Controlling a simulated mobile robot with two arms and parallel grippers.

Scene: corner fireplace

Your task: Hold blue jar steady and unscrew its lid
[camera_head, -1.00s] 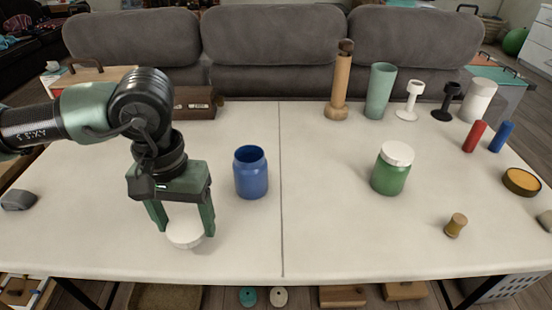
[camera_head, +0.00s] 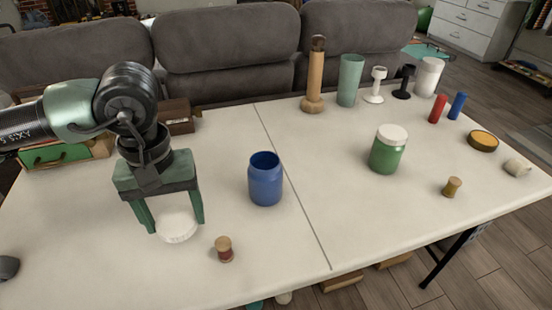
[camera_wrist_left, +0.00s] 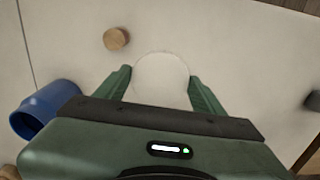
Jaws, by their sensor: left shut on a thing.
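The blue jar (camera_head: 265,180) stands upright and open-topped on the table, with no lid on it. It also shows at the left of the left wrist view (camera_wrist_left: 42,108). My left gripper (camera_head: 173,226) is to the left of the jar, pointing down, shut on a white round lid (camera_head: 178,229). The lid lies between the two fingers at or just above the table top; I cannot tell if it touches. In the left wrist view the lid (camera_wrist_left: 161,78) sits between both green fingers. My right gripper is not in view.
A small spool (camera_head: 224,249) stands close to the right of the lid. A green jar with white lid (camera_head: 387,150) stands right of the blue jar. Cups, a wooden grinder (camera_head: 314,80) and rods line the back right. The table middle is clear.

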